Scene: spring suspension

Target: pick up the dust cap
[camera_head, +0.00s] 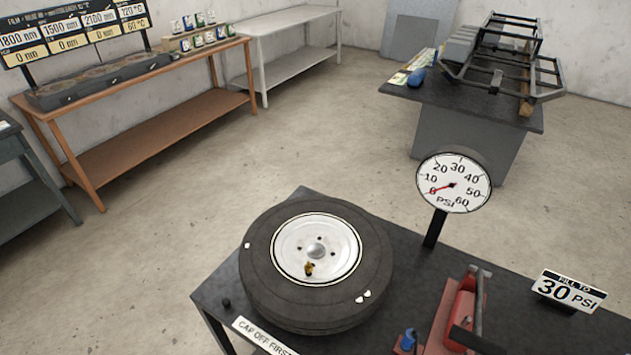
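A tyre (258,275) on a white wheel (290,245) lies flat on the dark workbench (400,262). A small brass-and-black piece (309,268) sits on the near part of the wheel, at the valve. A small black piece (226,303) stands on the bench left of the tyre, near a label reading "CAP OFF FIRST" (262,336). Either small piece may be the dust cap; I cannot tell which at this size. Neither of my grippers shows in the head view.
A round PSI gauge (454,183) on a post reads near 0. A red pump (462,305) with a blue part (408,339) and a "30 PSI" sign (567,291) stand on the bench's right. A frame (505,70) lies on a back table. The floor between is clear.

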